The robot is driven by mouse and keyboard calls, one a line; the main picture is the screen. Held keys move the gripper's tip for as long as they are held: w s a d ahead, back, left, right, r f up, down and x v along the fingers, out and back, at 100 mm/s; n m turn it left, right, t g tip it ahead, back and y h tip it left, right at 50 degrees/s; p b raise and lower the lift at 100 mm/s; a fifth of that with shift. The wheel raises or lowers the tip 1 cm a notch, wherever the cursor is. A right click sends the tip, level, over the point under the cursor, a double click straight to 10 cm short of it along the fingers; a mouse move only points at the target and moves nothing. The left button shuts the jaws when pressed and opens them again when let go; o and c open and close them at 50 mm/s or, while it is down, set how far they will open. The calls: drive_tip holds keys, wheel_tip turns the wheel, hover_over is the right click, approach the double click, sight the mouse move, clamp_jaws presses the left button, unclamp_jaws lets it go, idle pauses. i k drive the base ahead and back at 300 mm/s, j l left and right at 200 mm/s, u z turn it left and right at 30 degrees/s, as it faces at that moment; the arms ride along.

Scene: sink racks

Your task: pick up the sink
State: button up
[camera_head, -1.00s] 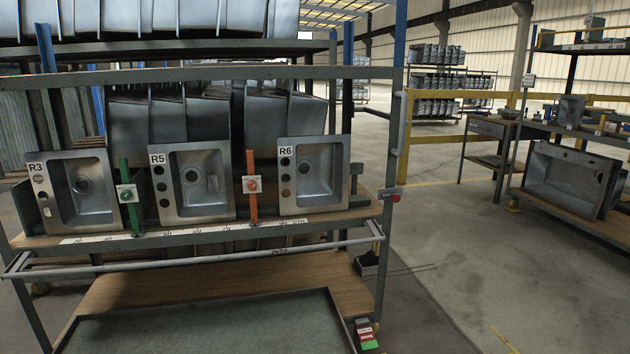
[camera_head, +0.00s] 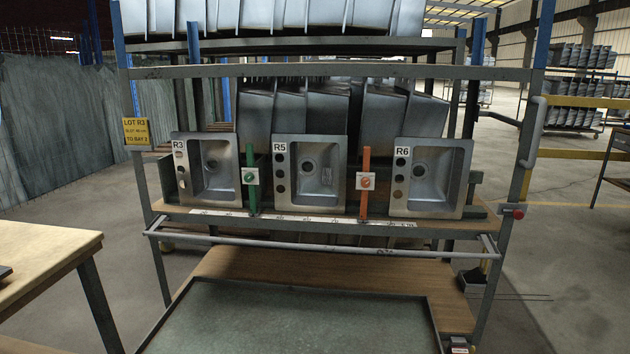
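Three grey metal sinks stand upright in a row on the rack's middle shelf, their basins facing me. The sink labelled R3 (camera_head: 184,169) is on the left, the sink labelled R5 (camera_head: 282,204) in the middle and the sink labelled R6 (camera_head: 401,198) on the right. A green upright divider (camera_head: 252,190) stands between R3 and R5, and an orange one (camera_head: 364,198) between R5 and R6. A yellow sign (camera_head: 137,132) on the left post reads LOT R3 and TO BAY 3. My gripper is not in view.
A rail (camera_head: 320,248) runs along the shelf front. Below it is a wooden shelf with a dark green tray (camera_head: 290,322). A wooden table (camera_head: 45,255) stands at the front left. More sinks (camera_head: 270,15) fill the upper shelf. Floor is open at right.

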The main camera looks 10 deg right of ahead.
sight(323, 189)
drive_tip(key=i+l, duration=0.15)
drive_tip(key=i, duration=0.3)
drive_tip(key=i+l+u, duration=0.1)
drive_tip(key=i, duration=0.35)
drive_tip(key=i+l, duration=0.2)
drive_tip(key=i, duration=0.25)
drive_tip(key=i+l+u, duration=0.1)
drive_tip(key=i, duration=0.35)
